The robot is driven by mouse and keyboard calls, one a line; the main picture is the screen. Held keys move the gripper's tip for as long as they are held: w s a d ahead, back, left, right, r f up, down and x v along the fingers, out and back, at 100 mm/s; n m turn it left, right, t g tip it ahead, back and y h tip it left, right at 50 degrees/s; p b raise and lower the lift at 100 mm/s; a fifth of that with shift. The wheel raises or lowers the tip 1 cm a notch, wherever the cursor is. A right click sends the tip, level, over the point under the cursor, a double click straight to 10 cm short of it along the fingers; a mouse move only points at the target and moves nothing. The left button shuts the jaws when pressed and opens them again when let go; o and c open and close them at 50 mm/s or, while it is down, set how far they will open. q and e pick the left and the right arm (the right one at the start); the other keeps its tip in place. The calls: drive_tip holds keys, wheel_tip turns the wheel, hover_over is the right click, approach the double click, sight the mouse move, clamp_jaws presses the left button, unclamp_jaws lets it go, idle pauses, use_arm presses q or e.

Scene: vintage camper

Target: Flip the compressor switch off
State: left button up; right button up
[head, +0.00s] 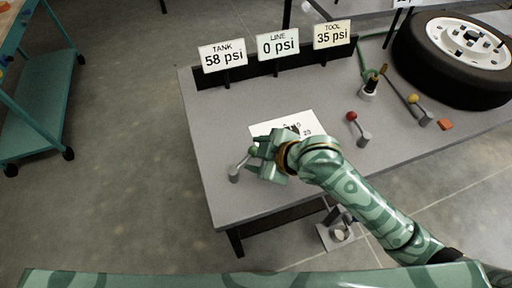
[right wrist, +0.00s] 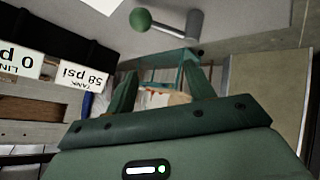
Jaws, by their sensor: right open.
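A small lever with a green knob (head: 253,151) stands on a grey base near the left front corner of the grey table (head: 230,205). No label on it can be read, so I cannot tell if it is the compressor switch. My right gripper (head: 259,160) is open beside the green knob. The right wrist view shows the gripper (right wrist: 160,80) with nothing between its fingers, and the green knob (right wrist: 140,19) and its lever beyond the fingertips. Touch cannot be told. Other levers have a red knob (head: 352,117) and a yellow knob (head: 413,99). My left gripper is not in view.
Signs along the back read TANK 58 psi (head: 223,56), LINE 0 psi (head: 278,45) and TOOL 35 psi (head: 332,35). A white card (head: 273,127) lies behind the gripper, partly hidden.

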drive_tip(key=a+r+n+g, duration=0.3)
drive_tip(key=n, duration=0.1)
drive_tip(key=n+g+h, duration=0.1)
drive_tip(key=g+h, duration=0.1)
approach(256, 149)
drive_tip(key=b+x, duration=0.6)
drive_tip(key=x, duration=0.4)
drive_tip(key=shift+f, duration=0.1)
clamp_jaws()
drive_tip(key=shift+g, duration=0.3)
